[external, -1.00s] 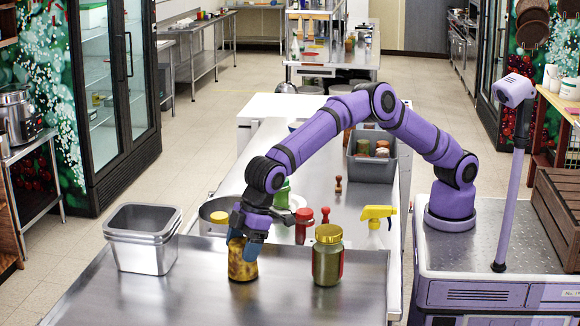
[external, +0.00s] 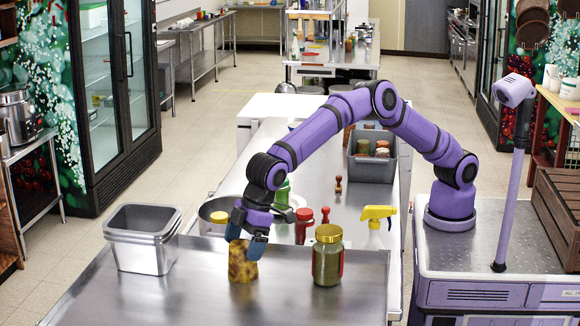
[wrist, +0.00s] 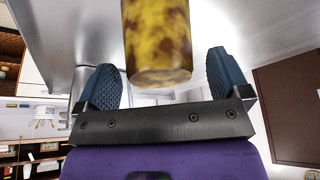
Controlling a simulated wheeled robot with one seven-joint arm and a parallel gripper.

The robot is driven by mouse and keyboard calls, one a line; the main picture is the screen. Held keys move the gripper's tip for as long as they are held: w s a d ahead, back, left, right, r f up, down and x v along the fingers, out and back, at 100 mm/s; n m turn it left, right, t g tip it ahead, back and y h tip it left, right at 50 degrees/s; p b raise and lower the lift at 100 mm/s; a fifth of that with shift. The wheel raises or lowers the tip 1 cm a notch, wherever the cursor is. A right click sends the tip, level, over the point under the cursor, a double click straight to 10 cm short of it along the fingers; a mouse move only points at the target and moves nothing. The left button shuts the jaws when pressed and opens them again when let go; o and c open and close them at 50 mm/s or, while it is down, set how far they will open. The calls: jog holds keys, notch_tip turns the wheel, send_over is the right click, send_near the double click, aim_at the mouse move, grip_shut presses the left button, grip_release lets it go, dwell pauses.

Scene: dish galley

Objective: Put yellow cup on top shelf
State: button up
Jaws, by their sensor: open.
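The yellow cup (external: 243,264), mottled with brown, stands upright on the raised steel shelf (external: 150,303) in the foreground. My gripper (external: 246,247) is open just above the cup, its blue fingers overlapping the cup's top in the external view. In the wrist view, the cup (wrist: 158,42) lies ahead between the two spread fingers (wrist: 165,75), with visible gaps on both sides. The jaws hold nothing.
A gold-lidded jar (external: 328,256) stands right of the cup on the same shelf. Stacked metal bins (external: 143,252) stand to the left. Behind, the lower counter holds a red-capped shaker (external: 304,228), a yellow spray bottle (external: 378,218) and a grey crate (external: 371,168).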

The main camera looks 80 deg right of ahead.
jog(key=v, duration=1.1)
jog(key=shift+f, duration=0.1)
